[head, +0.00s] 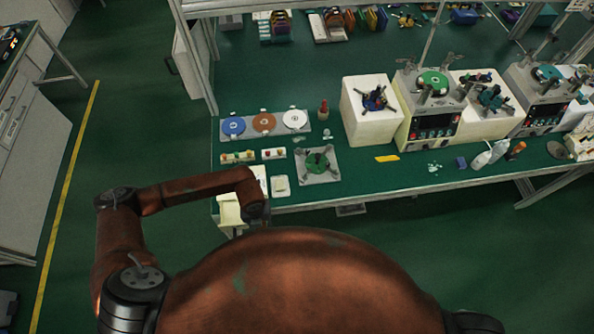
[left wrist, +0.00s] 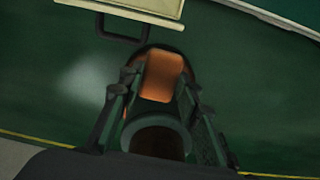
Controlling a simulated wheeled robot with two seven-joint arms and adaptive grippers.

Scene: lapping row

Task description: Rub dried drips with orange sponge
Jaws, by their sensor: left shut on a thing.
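My left gripper (left wrist: 160,85) is shut on an orange block, which looks like the orange sponge (left wrist: 163,72), in the left wrist view. Green floor lies behind it. In the head view my left arm reaches in from the left to the front left of the bench, and its fingers are hidden behind my own body. Pale spots (head: 434,168) on the green bench top (head: 360,180), right of the middle, may be the dried drips; they are too small to be sure. The sponge is well apart from them. My right gripper is out of view.
A yellow flat piece (head: 387,158), a blue block (head: 461,162) and a clear bottle (head: 490,154) lie near the spots. Machines stand behind.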

